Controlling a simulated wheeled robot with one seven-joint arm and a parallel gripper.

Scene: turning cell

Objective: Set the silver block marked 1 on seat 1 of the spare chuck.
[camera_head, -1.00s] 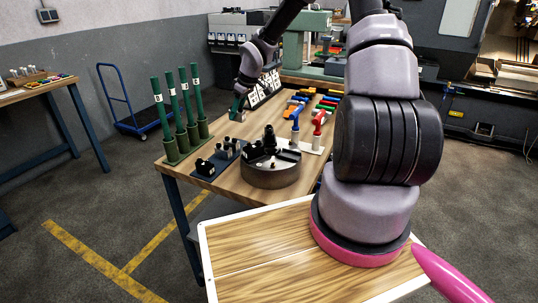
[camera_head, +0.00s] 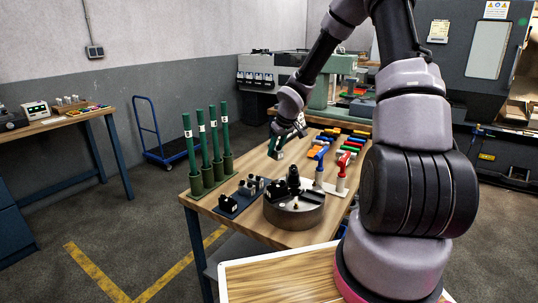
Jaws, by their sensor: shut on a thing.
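The spare chuck (camera_head: 296,218) is a round, dark steel body near the front edge of the wooden table, with black jaws and small pale spots on top. My gripper (camera_head: 277,150) is over the table behind the chuck and a little to its left, apart from it. Its green fingers are shut on a small pale silver block (camera_head: 278,155); the mark on it is too small to read. Seat numbers on the chuck cannot be read from here, and its jaws partly hide its top.
Green posts with white labels (camera_head: 202,150) stand left of the chuck. Blue (camera_head: 319,168) and red (camera_head: 342,172) handled tools stand right, near coloured pieces. My arm hides the table's right side.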

